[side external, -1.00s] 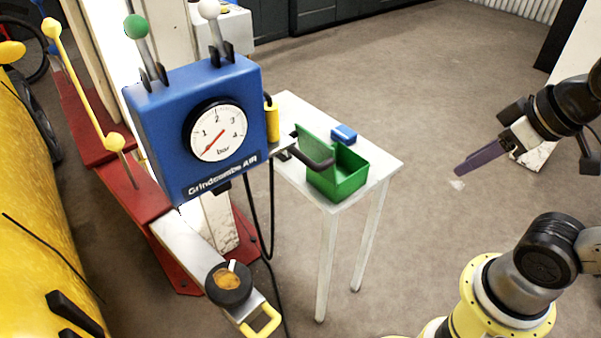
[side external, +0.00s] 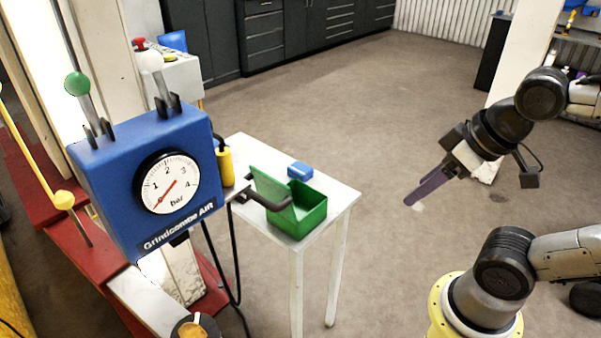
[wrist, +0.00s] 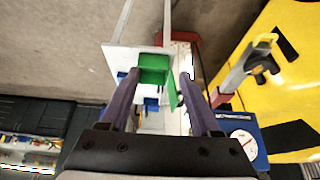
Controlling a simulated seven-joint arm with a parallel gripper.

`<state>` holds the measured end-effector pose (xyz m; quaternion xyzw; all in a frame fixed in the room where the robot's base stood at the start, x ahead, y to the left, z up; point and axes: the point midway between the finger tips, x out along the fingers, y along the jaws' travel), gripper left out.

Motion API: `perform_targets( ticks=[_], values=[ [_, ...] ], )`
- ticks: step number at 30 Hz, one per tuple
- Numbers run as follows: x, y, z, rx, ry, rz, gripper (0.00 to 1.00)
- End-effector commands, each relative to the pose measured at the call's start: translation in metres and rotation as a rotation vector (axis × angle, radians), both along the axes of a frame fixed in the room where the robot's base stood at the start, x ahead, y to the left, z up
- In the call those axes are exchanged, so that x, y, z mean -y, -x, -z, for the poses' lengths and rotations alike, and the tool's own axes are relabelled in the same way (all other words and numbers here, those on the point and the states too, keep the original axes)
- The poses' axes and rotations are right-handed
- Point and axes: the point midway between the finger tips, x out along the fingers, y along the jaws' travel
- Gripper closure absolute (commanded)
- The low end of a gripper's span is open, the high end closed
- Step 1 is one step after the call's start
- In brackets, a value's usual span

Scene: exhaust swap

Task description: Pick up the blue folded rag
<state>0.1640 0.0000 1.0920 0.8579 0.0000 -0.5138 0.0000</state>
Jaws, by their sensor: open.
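A small blue item (side external: 299,170), which looks like the folded rag, lies on a small white table (side external: 343,196), just behind an open green box (side external: 312,214). In the wrist view a blue patch (wrist: 122,75) beside the green box (wrist: 153,66) appears to be the same item; its folds are too small to see. My gripper (side external: 412,200) is open and empty, in the air to the right of the table and well apart from the rag. Its two long purple fingers are apart in the wrist view (wrist: 160,75), framing the green box.
A blue gauge unit (side external: 128,150) with levers stands left of the table, and its dark handle (side external: 268,201) reaches toward the green box. A yellow cylinder (side external: 224,166) hangs on its side. Another blue object (side external: 173,40) sits on a far cart.

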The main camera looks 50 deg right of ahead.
Motion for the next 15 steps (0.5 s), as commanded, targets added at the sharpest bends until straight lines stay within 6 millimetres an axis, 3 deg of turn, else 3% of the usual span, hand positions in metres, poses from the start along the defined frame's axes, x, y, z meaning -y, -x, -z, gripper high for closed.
perform_targets(
  ticks=[1, 6, 15],
  values=[
    [0.0000, 0.0000, 0.0000, 0.000, 0.000, 0.000, 0.26],
    [0.0000, 0.0000, 0.0000, 0.000, 0.000, 0.000, 0.00],
    [0.0000, 0.0005, 0.0001, -0.002, 0.021, -0.040, 0.00]
  ],
)
